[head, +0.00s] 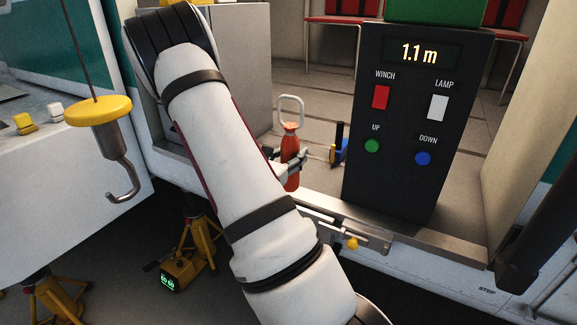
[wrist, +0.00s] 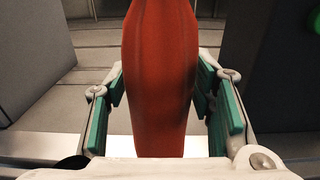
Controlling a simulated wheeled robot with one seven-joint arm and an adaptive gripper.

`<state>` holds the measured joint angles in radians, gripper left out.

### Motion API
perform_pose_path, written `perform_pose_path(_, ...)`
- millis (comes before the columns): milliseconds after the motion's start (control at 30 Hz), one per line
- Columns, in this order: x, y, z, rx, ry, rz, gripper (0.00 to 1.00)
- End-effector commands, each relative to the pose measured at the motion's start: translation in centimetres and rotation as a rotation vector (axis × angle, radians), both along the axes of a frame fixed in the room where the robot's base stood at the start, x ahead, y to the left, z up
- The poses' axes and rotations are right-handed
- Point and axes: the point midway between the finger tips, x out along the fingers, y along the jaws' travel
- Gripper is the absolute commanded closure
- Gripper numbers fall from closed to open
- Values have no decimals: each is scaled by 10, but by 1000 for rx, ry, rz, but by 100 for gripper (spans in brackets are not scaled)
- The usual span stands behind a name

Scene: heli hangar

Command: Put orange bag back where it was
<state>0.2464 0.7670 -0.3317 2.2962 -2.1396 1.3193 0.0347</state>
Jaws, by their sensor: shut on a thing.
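The orange bag (head: 290,160) is a slim upright orange-red thing with a pale loop on top, in the middle of the head view behind my arm. In the wrist view the bag (wrist: 160,75) fills the centre between two green-padded fingers. My gripper (head: 292,168) is shut on it, with a finger showing at its right side. The bag is at the doorway, by the metal sill.
A dark control box (head: 405,130) reading 1.1 m stands right of the bag. A grey cabinet (head: 240,60) stands left. A yellow winch hook (head: 100,115) hangs at far left. A blue and black item (head: 340,148) sits on the floor behind. The cabin floor (head: 310,85) beyond is mostly clear.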

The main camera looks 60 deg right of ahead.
Motion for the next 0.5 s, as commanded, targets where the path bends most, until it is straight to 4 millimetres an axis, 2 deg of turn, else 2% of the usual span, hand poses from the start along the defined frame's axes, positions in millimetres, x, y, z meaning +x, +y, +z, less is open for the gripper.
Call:
perform_pose_path(167,15,-20,0,-7,-5,-4,84)
perform_pose_path(500,63,-74,-7,-7,-5,-4,84)
